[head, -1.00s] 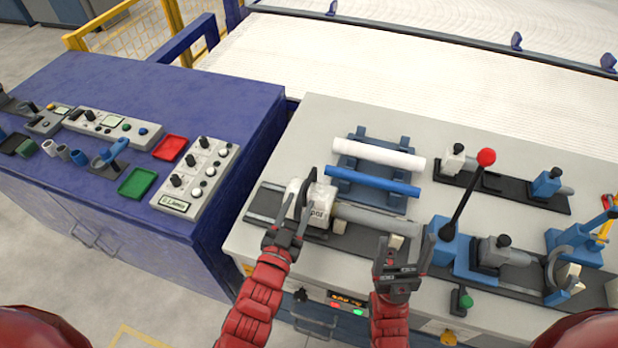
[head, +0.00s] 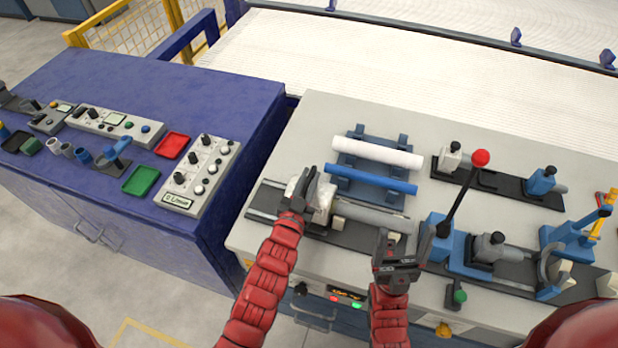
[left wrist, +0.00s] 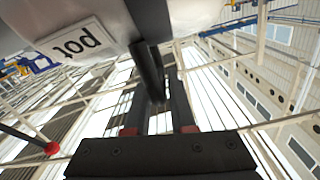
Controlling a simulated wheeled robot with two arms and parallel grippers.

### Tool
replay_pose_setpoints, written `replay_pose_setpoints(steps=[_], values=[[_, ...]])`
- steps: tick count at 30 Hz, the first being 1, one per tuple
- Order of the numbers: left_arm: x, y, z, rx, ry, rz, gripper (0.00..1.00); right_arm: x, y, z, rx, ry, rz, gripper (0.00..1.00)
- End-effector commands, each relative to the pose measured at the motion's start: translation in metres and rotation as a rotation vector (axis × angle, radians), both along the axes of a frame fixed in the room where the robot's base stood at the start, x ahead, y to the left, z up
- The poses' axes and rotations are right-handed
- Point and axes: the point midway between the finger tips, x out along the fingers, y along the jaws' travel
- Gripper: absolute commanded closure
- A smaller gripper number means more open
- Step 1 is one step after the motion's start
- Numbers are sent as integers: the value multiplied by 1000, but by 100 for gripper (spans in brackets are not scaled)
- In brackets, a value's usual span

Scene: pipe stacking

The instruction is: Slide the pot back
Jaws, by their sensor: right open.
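The pot is a rounded white body (head: 324,201) on a dark rail at the front left of the grey bench, beside the end of a grey pipe (head: 370,217). My left gripper (head: 305,182) is up against the pot's left front side and hides part of it. In the left wrist view, the white pot (left wrist: 55,14) with its "pot" label fills the upper left, very close to my dark fingers (left wrist: 151,75). My right gripper (head: 404,241) is open and empty in front of the grey pipe.
A blue rack (head: 370,173) behind the pot holds a white pipe (head: 378,152) and a blue pipe (head: 371,181). A red-knobbed lever (head: 465,195) rises right of my right gripper. A blue cabinet (head: 225,110) stands to the left across a narrow gap.

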Motion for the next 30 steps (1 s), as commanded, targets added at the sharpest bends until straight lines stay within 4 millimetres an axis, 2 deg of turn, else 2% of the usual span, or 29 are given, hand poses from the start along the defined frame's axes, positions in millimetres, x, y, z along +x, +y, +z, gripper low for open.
replay_pose_setpoints(steps=[1, 3, 30], values=[[0, 0, 0, 0, 0, 0, 88, 0, 0, 0, 0, 0, 0, 18], [0, 0, 0, 0, 0, 0, 100, 0, 0, 0, 0, 0, 0, 18], [0, 0, 0, 1, 0, 0, 100, 0, 0, 0, 0, 0, 0, 18]])
